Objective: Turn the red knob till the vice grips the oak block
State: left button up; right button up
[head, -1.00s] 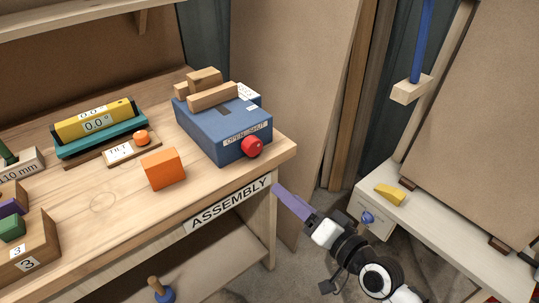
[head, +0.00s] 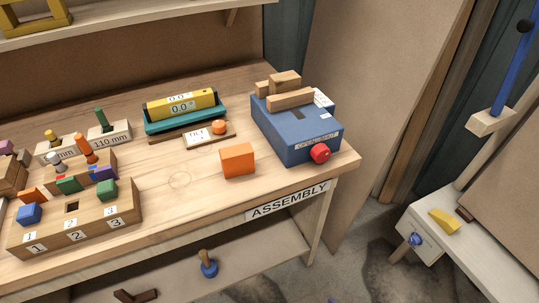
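The vice is a blue box (head: 288,133) at the right end of the assembly bench in the head view. Its red knob (head: 320,153) is on the front face, beside a white label that seems to read open and shut. Wooden pieces sit on top: a long front bar (head: 290,99), and a block (head: 285,79) behind it that looks like the oak block. Another wooden piece (head: 263,88) shows at the left. I cannot tell whether any gap is left around the block. Neither of my grippers is in view.
An orange block (head: 237,161) stands left of the vice. A tilt board with an orange button (head: 219,127) and a yellow-and-teal gauge (head: 181,106) are behind it. A numbered wooden rack (head: 75,221) is at left. A white side table (head: 440,225) stands right.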

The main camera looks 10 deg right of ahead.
aim_at(319, 153)
jog(key=u, duration=0.45)
jog(key=k, duration=1.15)
jog(key=z, duration=1.7)
jog(key=i, duration=0.5)
jog(key=u, duration=0.1)
